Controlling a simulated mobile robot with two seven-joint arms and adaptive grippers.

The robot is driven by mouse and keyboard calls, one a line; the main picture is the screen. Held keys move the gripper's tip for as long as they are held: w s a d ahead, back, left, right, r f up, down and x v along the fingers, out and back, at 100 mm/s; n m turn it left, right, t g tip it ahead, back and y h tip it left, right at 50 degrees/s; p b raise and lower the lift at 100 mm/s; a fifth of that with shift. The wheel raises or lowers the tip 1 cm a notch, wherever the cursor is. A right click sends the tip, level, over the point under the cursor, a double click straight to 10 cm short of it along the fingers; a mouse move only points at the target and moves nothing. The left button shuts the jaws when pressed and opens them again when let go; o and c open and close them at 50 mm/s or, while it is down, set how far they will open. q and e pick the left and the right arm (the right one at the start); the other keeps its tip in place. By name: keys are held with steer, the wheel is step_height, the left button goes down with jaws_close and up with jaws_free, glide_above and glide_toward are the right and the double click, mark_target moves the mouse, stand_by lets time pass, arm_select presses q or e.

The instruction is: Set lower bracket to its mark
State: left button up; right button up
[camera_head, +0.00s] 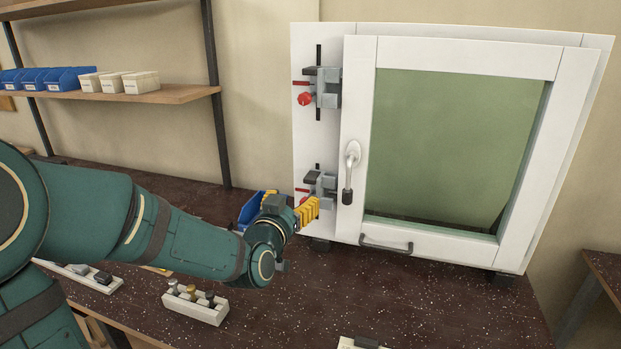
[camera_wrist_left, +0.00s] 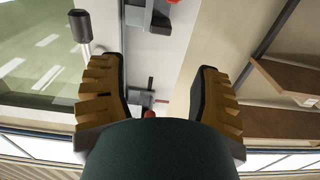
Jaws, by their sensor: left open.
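The lower bracket (camera_head: 327,180), a grey clamp with a black block, sits on a vertical dark slot in the white panel left of the door. A short red mark (camera_head: 301,190) lies at its left; the exact offset is hard to judge. My left gripper (camera_head: 308,211), with yellow ribbed fingers, is just in front of and below the bracket and covers its lower part. In the left wrist view the picture is upside down; the gripper (camera_wrist_left: 155,78) is open and empty, and the lower bracket (camera_wrist_left: 148,16) is at the top edge, beyond the fingertips. My right gripper is not shown.
An upper bracket (camera_head: 325,88) with a red knob (camera_head: 305,99) is on the same panel. The door handle (camera_head: 349,170) juts out right of the lower bracket. A blue bin (camera_head: 250,211) stands behind my left wrist. A white holder (camera_head: 196,306) is on the speckled bench.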

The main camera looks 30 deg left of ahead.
mark_target(309, 180)
arm_select(q)
steer(key=x, duration=1.1)
steer(key=shift+w+a+f, duration=0.1)
steer(key=shift+a, duration=0.05)
jaws_close()
